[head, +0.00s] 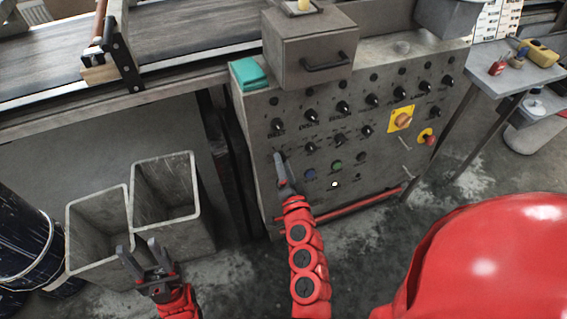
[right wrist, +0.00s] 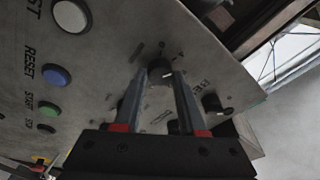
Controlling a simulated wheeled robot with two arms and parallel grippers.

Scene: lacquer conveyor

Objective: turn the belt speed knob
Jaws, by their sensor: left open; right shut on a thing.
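The grey control panel (head: 262,110) carries rows of black knobs with labels too small to read. My right gripper (head: 279,160) is at the panel's lower left, its fingers against the face. In the right wrist view, the right gripper (right wrist: 158,85) is shut on a black knob (right wrist: 160,70) with a pale pointer mark, one finger on each side. In the head view this knob is hidden by the fingers. I cannot read whether its label says belt speed. My left gripper (head: 147,256) is open and empty, low in front of the grey bins.
Another black knob (right wrist: 212,103) is close to the right finger. Blue (right wrist: 56,74), green (right wrist: 49,109) and white (right wrist: 71,16) buttons are to the left. Two open bins (head: 165,160) stand at the left.

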